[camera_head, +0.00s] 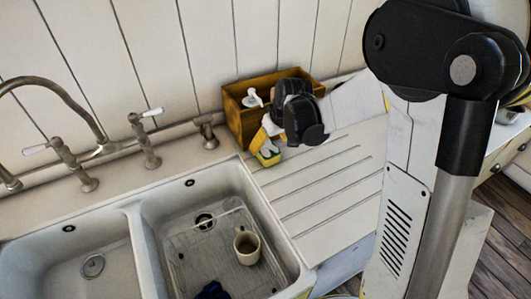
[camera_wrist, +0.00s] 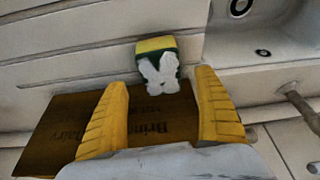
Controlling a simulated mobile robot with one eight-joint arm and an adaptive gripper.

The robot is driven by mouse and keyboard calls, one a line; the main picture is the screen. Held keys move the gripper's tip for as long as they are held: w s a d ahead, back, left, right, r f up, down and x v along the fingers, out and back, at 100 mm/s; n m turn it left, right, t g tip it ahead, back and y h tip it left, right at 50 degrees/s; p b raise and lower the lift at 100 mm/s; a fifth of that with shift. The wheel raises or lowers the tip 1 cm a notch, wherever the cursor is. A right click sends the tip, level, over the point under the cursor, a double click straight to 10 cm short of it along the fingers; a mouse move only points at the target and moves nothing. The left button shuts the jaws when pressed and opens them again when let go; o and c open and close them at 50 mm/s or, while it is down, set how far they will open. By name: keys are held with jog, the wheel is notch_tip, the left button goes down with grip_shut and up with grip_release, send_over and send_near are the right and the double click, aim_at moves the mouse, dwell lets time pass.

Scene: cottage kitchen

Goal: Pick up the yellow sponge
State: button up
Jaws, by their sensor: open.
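The yellow sponge (camera_head: 268,158), with a green layer, sits at the sink end of the ridged drainboard, in front of a wooden box (camera_head: 239,125). In the wrist view the sponge (camera_wrist: 157,44) is just beyond the fingertips, near the middle. A white object (camera_wrist: 159,75) partly covers it; I cannot tell what this is. My gripper (camera_wrist: 157,82) is open, its two yellow fingers apart with the sponge beyond the gap. In the head view my gripper (camera_head: 269,139) is above and beside the sponge, partly hidden by my dark wrist.
The box, with dark lettering in the wrist view (camera_wrist: 62,118), stands against the panelled wall and holds a white pump bottle (camera_head: 252,98). The double sink (camera_head: 140,222) is left of the drainboard, with a cup (camera_head: 247,247) in its right basin. The drainboard (camera_head: 325,200) is mostly clear.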

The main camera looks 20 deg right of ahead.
aim_at(267, 148)
jog(key=b+x, duration=0.2)
jog(key=x, duration=0.3)
jog(key=shift+f, duration=0.1)
jog(key=shift+c, duration=0.2)
jog(key=c, duration=0.8)
jog(key=shift+r, duration=0.2)
notch_tip(267, 148, up, 4)
jog(key=shift+r+p, duration=0.1)
jog(key=shift+p, duration=0.9)
jog(key=s+d+r+p, duration=0.1)
jog(key=s+d+r, duration=0.1)
jog(key=d, duration=0.1)
jog(key=s+d+r+p, duration=0.1)
jog(key=s+d+r, duration=0.1)
jog(key=d, duration=0.1)
jog(key=s+d+r+p, duration=0.1)
jog(key=s+d+r, duration=0.1)
jog(key=d, duration=0.1)
jog(key=shift+s+d+r, duration=0.2)
jog(key=shift+d+r, duration=0.1)
jog(key=shift+d, duration=0.1)
jog(key=shift+a, duration=0.1)
